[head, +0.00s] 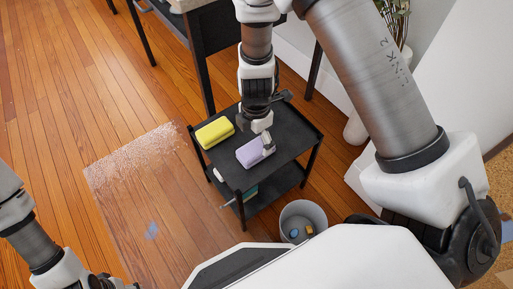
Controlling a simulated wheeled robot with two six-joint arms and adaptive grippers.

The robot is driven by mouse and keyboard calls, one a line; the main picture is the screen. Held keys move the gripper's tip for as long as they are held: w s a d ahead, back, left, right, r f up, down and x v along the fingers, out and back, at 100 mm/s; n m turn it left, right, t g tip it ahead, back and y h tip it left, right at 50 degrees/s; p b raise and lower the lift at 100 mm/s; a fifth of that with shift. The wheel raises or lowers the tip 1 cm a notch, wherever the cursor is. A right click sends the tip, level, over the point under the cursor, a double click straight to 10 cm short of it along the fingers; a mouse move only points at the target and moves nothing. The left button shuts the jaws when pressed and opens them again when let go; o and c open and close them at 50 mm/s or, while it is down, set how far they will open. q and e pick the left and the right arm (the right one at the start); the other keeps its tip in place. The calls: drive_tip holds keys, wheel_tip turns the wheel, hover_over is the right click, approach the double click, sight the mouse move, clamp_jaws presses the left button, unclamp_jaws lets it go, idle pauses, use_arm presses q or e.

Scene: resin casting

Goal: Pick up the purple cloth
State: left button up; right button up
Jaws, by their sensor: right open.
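The purple cloth (249,153) is a folded, block-like piece lying on the top shelf of a small black cart. My right gripper (262,140) reaches down from above and is open. Its fingers are right at the cloth, one of them over its right end; I cannot tell whether they touch it. A yellow cloth or sponge (215,132) lies on the same shelf to the left of the purple one. My left arm enters at the lower left, but its gripper fingertips cannot be made out.
The black cart (285,150) has a lower shelf with some items. A grey bin (303,212) with small objects stands in front of it. A dark table (215,40) is behind. A shiny patch (130,160) and a blue spot mark the wooden floor at left.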

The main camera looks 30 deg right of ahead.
sight(256, 147)
wheel_tip(256, 147, down, 5)
drive_tip(key=shift+s+b, duration=0.1)
drive_tip(key=shift+b, duration=1.05)
drive_tip(key=shift+r, duration=0.1)
drive_tip(key=shift+c, duration=0.3)
drive_tip(key=c, duration=1.3)
drive_tip(key=shift+r, duration=0.15)
